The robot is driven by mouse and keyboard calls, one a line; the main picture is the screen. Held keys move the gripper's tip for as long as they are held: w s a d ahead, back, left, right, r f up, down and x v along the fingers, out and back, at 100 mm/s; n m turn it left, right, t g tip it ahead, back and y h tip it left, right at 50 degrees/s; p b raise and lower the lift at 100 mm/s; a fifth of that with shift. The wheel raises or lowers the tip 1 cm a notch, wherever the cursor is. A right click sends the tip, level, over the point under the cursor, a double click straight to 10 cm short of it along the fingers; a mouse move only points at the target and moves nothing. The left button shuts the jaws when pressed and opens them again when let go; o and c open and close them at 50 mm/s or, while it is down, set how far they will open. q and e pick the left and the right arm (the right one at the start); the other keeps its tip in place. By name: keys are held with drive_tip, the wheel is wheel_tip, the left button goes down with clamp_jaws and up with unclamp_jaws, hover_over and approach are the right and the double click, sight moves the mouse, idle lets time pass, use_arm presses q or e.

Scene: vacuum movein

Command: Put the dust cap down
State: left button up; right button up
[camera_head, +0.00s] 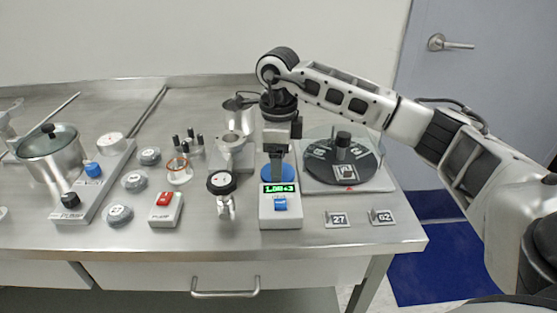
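My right arm comes in from the right, and its gripper (277,158) points down over the gauge unit (280,208) with the green display. A blue disc (277,173), which may be the dust cap, shows right at the fingertips, just behind the display. The fingers cover part of it. I cannot tell whether they grip it, or whether it rests on something or is held just above. My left gripper is not in view.
A round black plate (343,162) with a clear cover stands to the right. Tags 27 (337,219) and 62 (382,217) lie near the front edge. A round-faced valve (221,183) and a red switch box (166,209) stand left. A lidded pot (49,154) is far left.

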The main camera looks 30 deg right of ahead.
use_arm(q)
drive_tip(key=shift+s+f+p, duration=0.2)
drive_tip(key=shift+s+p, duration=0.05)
drive_tip(key=shift+p, duration=0.05)
use_arm(e)
wheel_tip(320, 180, up, 12)
drive_tip(key=shift+f, duration=0.15)
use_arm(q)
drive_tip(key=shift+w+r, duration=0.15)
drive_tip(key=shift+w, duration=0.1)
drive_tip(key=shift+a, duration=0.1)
use_arm(e)
drive_tip(key=shift+f, duration=0.1)
